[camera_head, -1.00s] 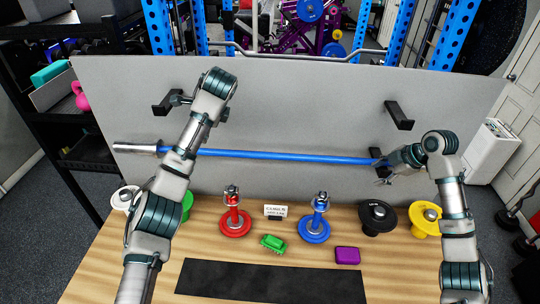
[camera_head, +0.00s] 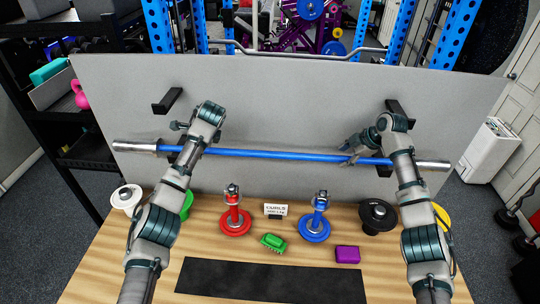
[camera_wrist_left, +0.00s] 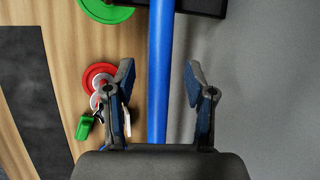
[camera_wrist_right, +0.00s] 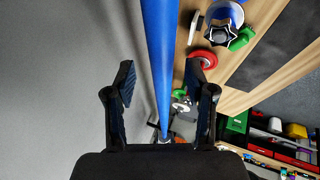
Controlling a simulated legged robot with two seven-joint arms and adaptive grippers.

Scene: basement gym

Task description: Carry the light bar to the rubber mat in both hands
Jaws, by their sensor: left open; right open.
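The light bar (camera_head: 255,154) is blue with silver ends and lies level across the grey upright board, held on its lower hooks. My left gripper (camera_wrist_left: 158,80) is open, with the blue shaft (camera_wrist_left: 160,50) running between its fingers in the left wrist view. My right gripper (camera_head: 350,150) is open at the bar's right part. In the right wrist view the shaft (camera_wrist_right: 162,70) passes between the open fingers (camera_wrist_right: 158,85). Whether the fingers touch the bar, I cannot tell. The black rubber mat (camera_head: 270,281) lies bare on the wooden table's front part.
On the table stand a red weight stand (camera_head: 235,215), a blue one (camera_head: 316,222), a small sign (camera_head: 276,210), a green brush-like block (camera_head: 272,242) and a purple block (camera_head: 347,254). Black plates (camera_head: 378,214) stand at right. Upper hooks (camera_head: 168,100) are empty.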

